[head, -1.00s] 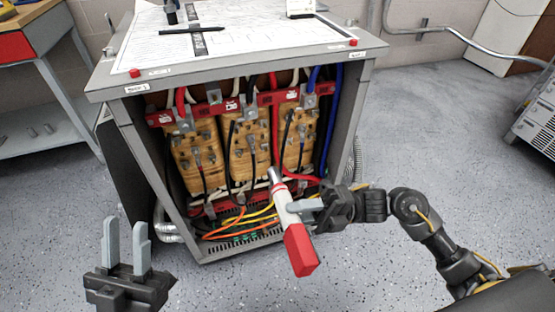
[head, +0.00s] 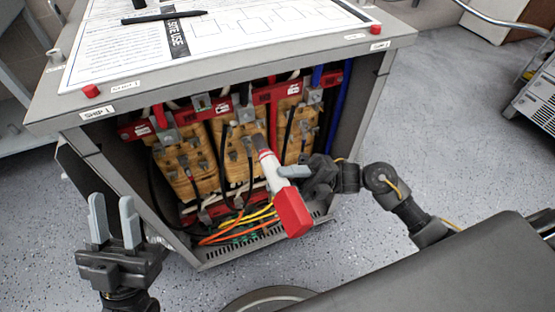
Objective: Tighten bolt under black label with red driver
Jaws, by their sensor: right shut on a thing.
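The red driver (head: 293,213) has a red grip end, a white body and a metal tip. My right gripper (head: 288,172) is shut around its white body. The driver is tilted, with its tip pointing up and into the open transformer cabinet (head: 45,118). The tip appears in front of the middle coil (head: 236,150), near its right edge; I cannot tell whether it touches anything. Bolts and lugs show on the coils and along the red bar (head: 188,117), but no black label there is clearly readable. My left gripper (head: 113,222) is open and empty, left of the cabinet.
On the cabinet top lie a large paper sheet (head: 245,30) and a black pen (head: 165,16). Red, blue and black cables hang inside the cabinet; yellow and orange wires (head: 225,232) lie at its bottom.

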